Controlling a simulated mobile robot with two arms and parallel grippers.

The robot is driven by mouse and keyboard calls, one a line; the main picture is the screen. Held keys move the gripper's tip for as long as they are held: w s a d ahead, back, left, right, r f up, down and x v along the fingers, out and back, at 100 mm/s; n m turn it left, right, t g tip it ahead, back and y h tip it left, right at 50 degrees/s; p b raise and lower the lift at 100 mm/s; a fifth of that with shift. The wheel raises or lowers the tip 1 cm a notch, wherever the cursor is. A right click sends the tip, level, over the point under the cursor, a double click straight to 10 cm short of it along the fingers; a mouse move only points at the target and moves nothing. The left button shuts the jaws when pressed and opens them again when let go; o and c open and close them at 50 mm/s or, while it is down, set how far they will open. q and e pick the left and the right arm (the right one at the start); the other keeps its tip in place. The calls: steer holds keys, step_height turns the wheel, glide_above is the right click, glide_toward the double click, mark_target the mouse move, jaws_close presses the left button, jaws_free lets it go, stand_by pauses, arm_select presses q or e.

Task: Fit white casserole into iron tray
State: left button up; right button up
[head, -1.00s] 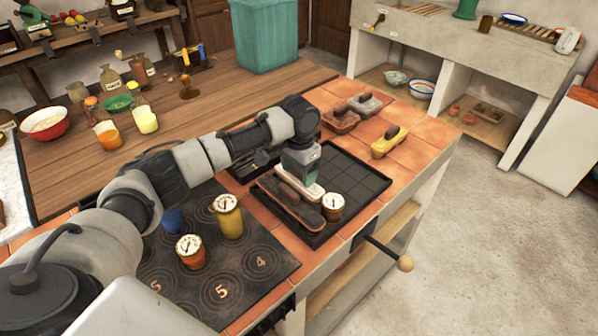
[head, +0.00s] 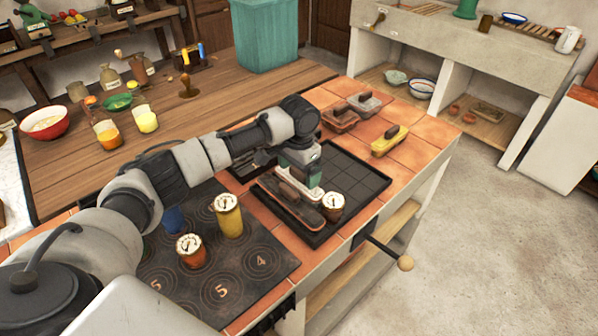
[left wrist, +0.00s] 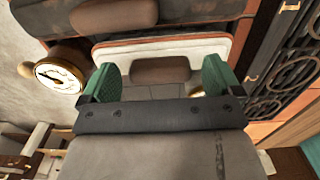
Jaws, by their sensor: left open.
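The white casserole (head: 290,183), long and narrow with a brown handle, lies beside a dark brown long dish (head: 279,204) in the black iron tray (head: 362,186), which has a grid floor. My left gripper (head: 304,178) is directly over the casserole, with its green fingers apart. In the left wrist view the left gripper (left wrist: 158,82) has a finger at each side of the casserole's brown handle (left wrist: 160,70), with gaps showing. The white rim of the casserole (left wrist: 215,45) shows beyond the fingers. The arm and hand hide part of the casserole in the head view. My right gripper is not in view.
A dial-topped pot (head: 333,206) stands at the tray's front edge. A yellow dish (head: 389,141) and two other lidded dishes (head: 340,119) sit on the tiles behind. A numbered hotplate (head: 225,270) holds several pots. The tray's right side is free.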

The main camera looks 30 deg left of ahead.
arm_select(q)
step_height(320, 180, up, 12)
steer(key=shift+f, duration=0.25)
